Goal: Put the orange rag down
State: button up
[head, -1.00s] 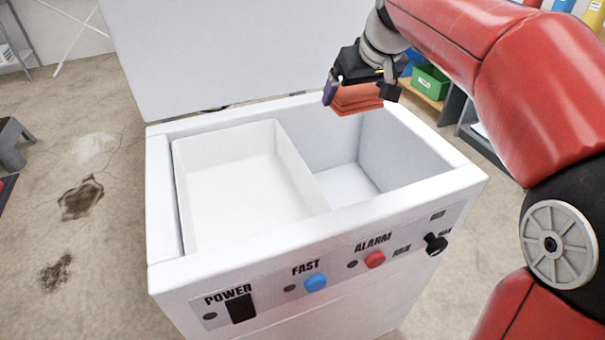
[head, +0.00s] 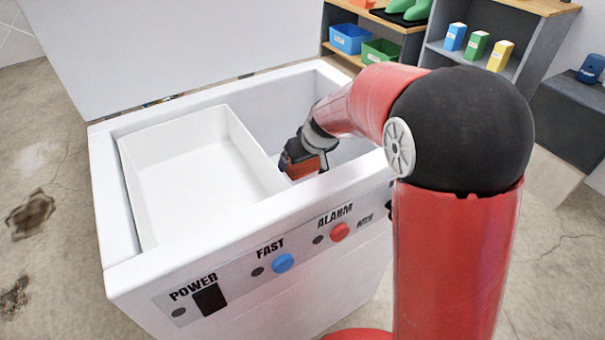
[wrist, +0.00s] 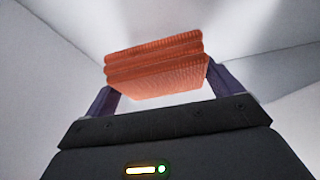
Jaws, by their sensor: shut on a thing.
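The orange rag (wrist: 155,72) is a folded, ribbed stack held between the two fingers of my gripper (wrist: 158,85) in the wrist view. In the head view my gripper (head: 302,162) is down inside the right part of the open white chest freezer (head: 112,225), beside the white tray (head: 185,165). A bit of the orange rag (head: 304,169) shows there, partly hidden by the gripper. Pale freezer walls surround the rag in the wrist view. I cannot tell whether it touches the freezer floor.
The tray fills the freezer's left part and is empty. The freezer's raised lid (head: 190,45) stands behind. The front rim and the tray wall lie close to my arm. Shelves with a blue bin (head: 350,38) and a green bin (head: 381,52) stand behind.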

aim_at(310, 164)
jog(key=shift+f+b, duration=0.35)
jog(key=shift+f, duration=2.15)
jog(key=shift+f, duration=0.1)
jog(key=shift+f, duration=0.15)
jog(key=o, duration=0.7)
jog(key=shift+r, duration=0.45)
jog(key=v, duration=0.7)
jog(key=shift+s+d, duration=0.1)
jog(key=shift+d, duration=0.05)
